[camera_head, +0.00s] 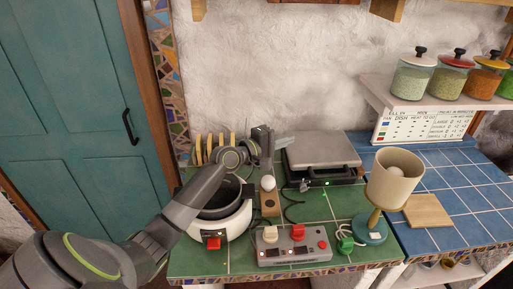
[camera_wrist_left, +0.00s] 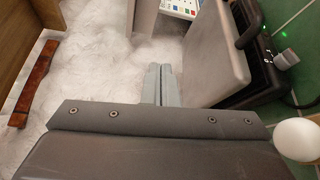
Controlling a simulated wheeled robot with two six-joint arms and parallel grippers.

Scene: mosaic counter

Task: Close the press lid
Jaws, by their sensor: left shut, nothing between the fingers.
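The press (camera_head: 322,152) stands at the back of the green tiled counter. Its flat grey lid lies over the dark base, and a small green light shows at the front. The lid (camera_wrist_left: 218,52) and dark base (camera_wrist_left: 268,75) also show in the left wrist view, with a dark gap between them; I cannot tell whether the lid is fully down. My left gripper (camera_head: 285,141) is at the lid's back left side, above the counter. Its fingers (camera_wrist_left: 161,85) are together and empty, close beside the lid; contact is unclear. My right gripper is not in view.
A white pot (camera_head: 231,222) stands left of the press, with an egg (camera_head: 268,183) on a wooden stand beside it. A control box (camera_head: 292,250) sits at the front. A beige lamp (camera_head: 394,178) stands to the right. The blue tiles (camera_head: 455,185) are mostly clear.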

